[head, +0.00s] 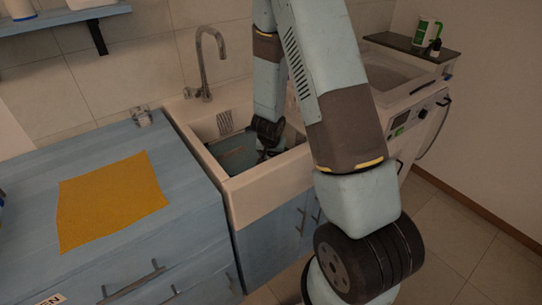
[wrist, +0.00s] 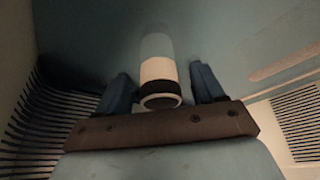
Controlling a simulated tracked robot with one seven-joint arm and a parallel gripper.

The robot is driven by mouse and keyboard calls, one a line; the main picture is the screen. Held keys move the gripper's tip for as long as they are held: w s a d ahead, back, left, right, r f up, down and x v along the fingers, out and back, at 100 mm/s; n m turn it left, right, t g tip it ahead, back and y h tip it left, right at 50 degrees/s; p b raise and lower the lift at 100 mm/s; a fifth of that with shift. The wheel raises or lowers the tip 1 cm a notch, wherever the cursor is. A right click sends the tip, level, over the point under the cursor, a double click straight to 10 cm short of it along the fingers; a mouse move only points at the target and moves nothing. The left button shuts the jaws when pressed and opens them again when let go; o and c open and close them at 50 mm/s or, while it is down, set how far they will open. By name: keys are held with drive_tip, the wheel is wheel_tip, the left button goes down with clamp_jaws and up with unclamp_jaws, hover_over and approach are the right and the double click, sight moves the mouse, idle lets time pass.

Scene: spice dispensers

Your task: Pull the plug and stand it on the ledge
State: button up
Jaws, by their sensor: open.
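In the wrist view a pale upright tube, which I take as the plug (wrist: 158,70), stands in the basin. It has a light teal upper part, a whitish middle, a dark band and a white ring at the near end. My gripper (wrist: 163,88) is open, with one blue finger on each side of the tube and a visible gap at both. In the head view my gripper (head: 266,152) is low inside the sink (head: 262,192); I cannot make out the plug there. The sink has a pale rim; which part is the ledge I cannot tell.
The sink holds teal water or has a teal floor (head: 236,158). A tap (head: 205,65) rises behind it. A blue counter with an orange cloth (head: 110,198) and a small clear jar (head: 142,117) is at left. A white machine (head: 405,120) stands at right.

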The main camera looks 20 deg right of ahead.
drive_tip(key=c, duration=1)
drive_tip(key=o, duration=0.4)
drive_tip(key=c, duration=0.4)
drive_tip(key=shift+w+r, duration=0.1)
drive_tip(key=shift+r, duration=1.55)
drive_tip(key=shift+r, duration=1.85)
